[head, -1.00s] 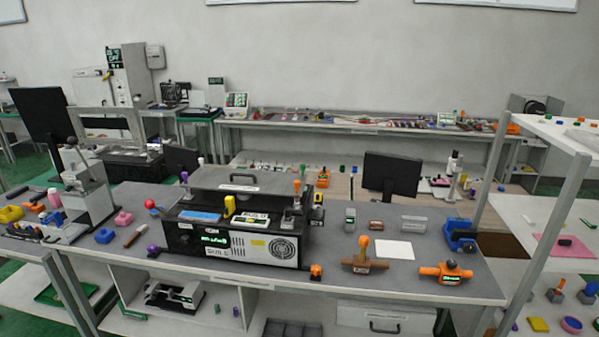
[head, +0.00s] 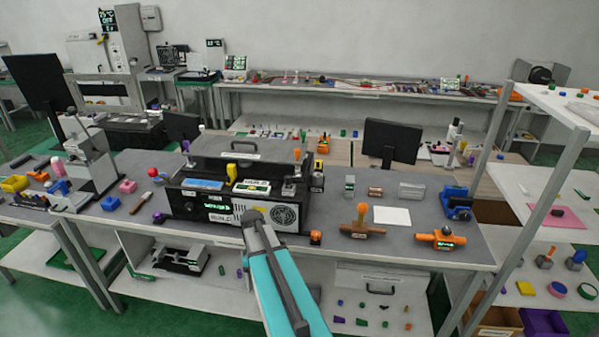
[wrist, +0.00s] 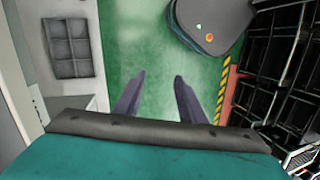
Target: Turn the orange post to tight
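An orange post (head: 361,214) stands upright on a brown base (head: 362,231) near the front of the grey bench, right of the black machine. A smaller orange-topped post (head: 297,157) stands on the right part of the machine. I cannot read a tight mark by either. My teal arm rises from the bottom middle of the head view, in front of the machine. In the wrist view my gripper (wrist: 158,76) has its two dark fingers apart with nothing between them, over green floor. It is far from the posts; none shows in the wrist view.
The black machine (head: 215,211) fills the bench's middle. An orange valve-like fixture (head: 441,238) sits right of the brown base, with a white sheet (head: 392,216) behind. A blue clamp-like fixture (head: 456,203) is farther right. A shelf post (head: 515,215) rises at the bench's right end.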

